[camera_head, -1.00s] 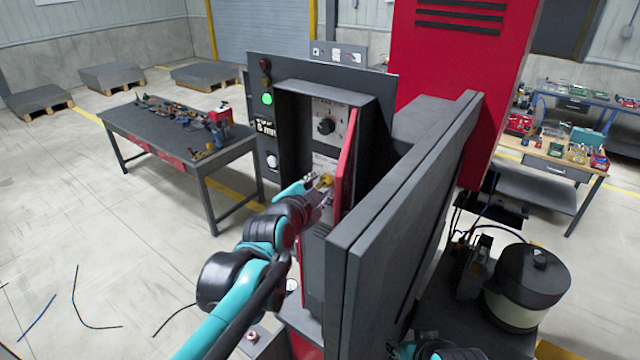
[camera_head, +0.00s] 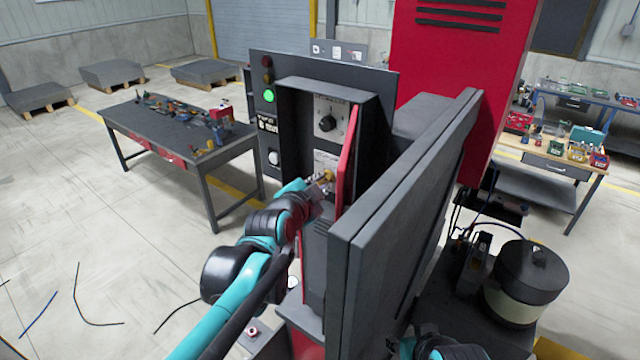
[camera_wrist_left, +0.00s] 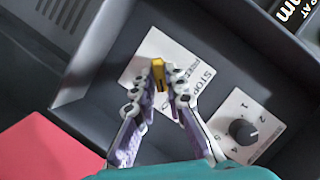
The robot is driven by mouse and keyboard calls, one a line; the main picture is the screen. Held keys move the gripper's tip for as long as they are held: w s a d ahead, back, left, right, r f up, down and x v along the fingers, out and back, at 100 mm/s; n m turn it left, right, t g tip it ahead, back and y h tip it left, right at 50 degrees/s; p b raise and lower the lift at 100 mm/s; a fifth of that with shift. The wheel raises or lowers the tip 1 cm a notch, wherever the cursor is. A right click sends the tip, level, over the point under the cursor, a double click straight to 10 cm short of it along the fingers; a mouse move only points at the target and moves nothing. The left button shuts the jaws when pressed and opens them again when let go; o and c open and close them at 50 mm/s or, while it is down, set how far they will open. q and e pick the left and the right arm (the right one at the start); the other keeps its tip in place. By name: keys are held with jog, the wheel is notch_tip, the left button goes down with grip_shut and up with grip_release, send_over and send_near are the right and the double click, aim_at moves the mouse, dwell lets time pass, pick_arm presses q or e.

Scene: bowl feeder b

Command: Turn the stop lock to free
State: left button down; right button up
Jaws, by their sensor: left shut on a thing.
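The stop lock is a small yellow key-like knob (camera_wrist_left: 158,74) on a white plate (camera_wrist_left: 170,62) lettered "STOP" inside a dark recessed box. In the head view the yellow knob (camera_head: 327,177) shows only in part, beside the open red door (camera_head: 347,160). My left gripper (camera_wrist_left: 160,80) is shut on the knob, one finger on each side. In the head view my left gripper (camera_head: 322,186) reaches into the recess from the front left. The lock's lettering is partly covered by the fingers. My right gripper is not seen; only part of my right arm shows at the bottom.
A dial plate with a black knob (camera_head: 326,124) sits above the lock; this dial (camera_wrist_left: 243,131) is right of the fingers in the wrist view. A green lamp (camera_head: 268,96) is lit on the cabinet front. A large grey panel (camera_head: 400,215) stands close on the right.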

pick_arm(q)
jog(key=n+g, duration=0.1)
jog(key=n+h, duration=0.1)
jog(key=n, duration=0.1)
jog(key=shift+w+a+r+g, duration=0.15)
jog(key=shift+a+g, duration=0.05)
jog(key=shift+g, duration=0.2)
jog(key=n+g+h+b, duration=0.1)
jog(key=n+h, duration=0.1)
jog(key=n, duration=0.1)
jog(key=shift+w+a+n+b, duration=0.1)
jog(key=shift+a+n+b, duration=0.05)
jog(key=shift+n+b, duration=0.25)
jog(key=shift+w+a+n+g+h+b, duration=0.1)
jog(key=shift+n+g+h+b, duration=0.6)
jog(key=shift+n+h, duration=0.4)
jog(key=shift+n+g+h+b, duration=0.3)
jog(key=shift+n+h+b, duration=0.5)
jog(key=shift+n, duration=0.7)
jog(key=c, duration=1.6)
grip_release()
jog(key=shift+w, duration=0.1)
jog(key=shift+o, duration=0.2)
